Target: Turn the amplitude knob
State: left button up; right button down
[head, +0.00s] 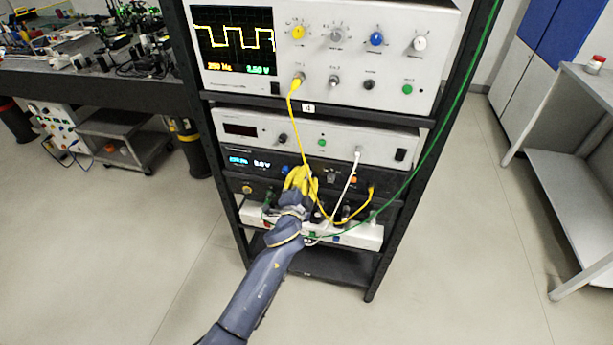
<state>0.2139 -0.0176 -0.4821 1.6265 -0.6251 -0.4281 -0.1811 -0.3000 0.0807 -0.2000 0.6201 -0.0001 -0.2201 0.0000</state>
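A black generator unit (265,165) with a small lit blue-and-white display sits in the rack below two white instruments. A small blue knob (285,170) shows on its front, just left of my fingers. Which knob is the amplitude knob cannot be read at this size. My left gripper (301,177), with yellow fingers, is up against or just in front of this panel. The fingers cover part of the panel, and whether they touch or hold a knob is hidden. My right gripper is not in view.
A yellow cable (292,110) hangs from the oscilloscope (350,60) past my fingers. A white cable (349,187) and a green cable (440,135) hang to the right. A white power strip (365,235) lies below. Black rack posts (400,220) flank the shelves.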

pick_arm(q)
jog(key=shift+o, duration=1.3)
jog(key=shift+d+r, duration=0.1)
jog(key=shift+s, duration=0.1)
jog(key=v, duration=1.1)
jog(key=shift+s, duration=0.4)
jog(key=s+a+n, duration=0.1)
jog(key=s+n, duration=0.4)
jog(key=n, duration=1.1)
jog(key=x, duration=1.7)
